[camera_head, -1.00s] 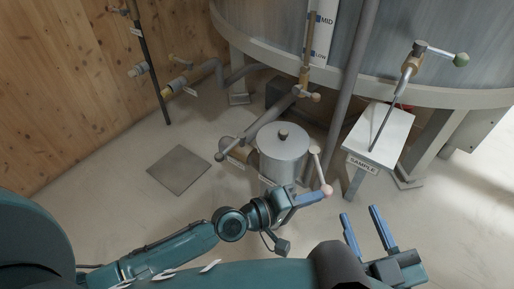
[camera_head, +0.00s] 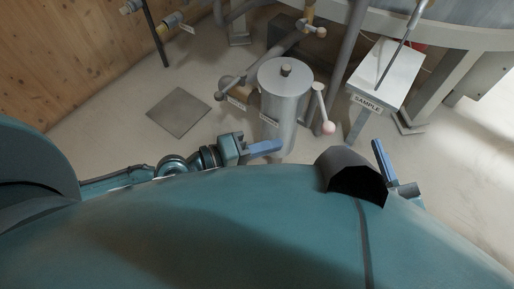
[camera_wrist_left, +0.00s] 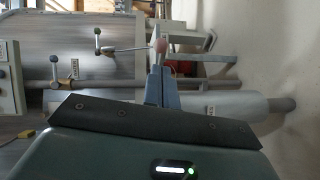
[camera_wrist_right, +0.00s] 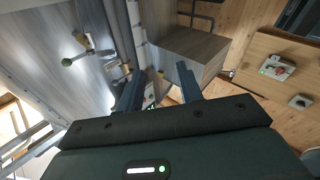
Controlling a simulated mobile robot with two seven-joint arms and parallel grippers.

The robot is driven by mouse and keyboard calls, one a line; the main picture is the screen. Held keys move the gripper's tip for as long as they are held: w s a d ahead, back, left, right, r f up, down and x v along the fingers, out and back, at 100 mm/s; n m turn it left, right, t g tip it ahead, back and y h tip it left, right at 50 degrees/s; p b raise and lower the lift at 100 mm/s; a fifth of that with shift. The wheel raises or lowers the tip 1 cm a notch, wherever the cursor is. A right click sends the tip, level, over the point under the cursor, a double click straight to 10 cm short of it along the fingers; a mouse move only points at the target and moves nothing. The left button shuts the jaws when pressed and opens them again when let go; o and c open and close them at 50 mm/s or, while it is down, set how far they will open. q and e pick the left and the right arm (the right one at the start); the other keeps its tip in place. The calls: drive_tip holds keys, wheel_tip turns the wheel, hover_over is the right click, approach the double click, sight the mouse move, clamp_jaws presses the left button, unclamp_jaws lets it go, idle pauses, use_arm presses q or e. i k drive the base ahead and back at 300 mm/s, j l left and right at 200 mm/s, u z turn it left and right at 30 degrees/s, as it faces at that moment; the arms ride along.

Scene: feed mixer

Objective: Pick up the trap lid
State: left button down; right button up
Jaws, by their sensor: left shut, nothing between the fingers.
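The trap is a grey upright cylinder (camera_head: 284,115) with a round flat lid (camera_head: 270,77) on top. My right gripper is open and empty in the right wrist view (camera_wrist_right: 157,85). In the head view my arm partly hides it, right of the trap.
A lever with a pink ball (camera_head: 328,128) is at the trap's right side. A white stand labelled SAMPLE (camera_head: 402,68) is further right. A pipe with valves (camera_head: 266,62) runs behind the trap. A square floor plate (camera_head: 180,112) lies left, with clear floor around it.

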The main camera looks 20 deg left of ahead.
sight(282, 77)
drive_tip(key=k+j, duration=0.2)
drive_tip(key=j, duration=0.2)
drive_tip(key=k+j, duration=0.2)
drive_tip(key=j, duration=0.2)
drive_tip(key=k+j, duration=0.2)
drive_tip(key=j, duration=0.2)
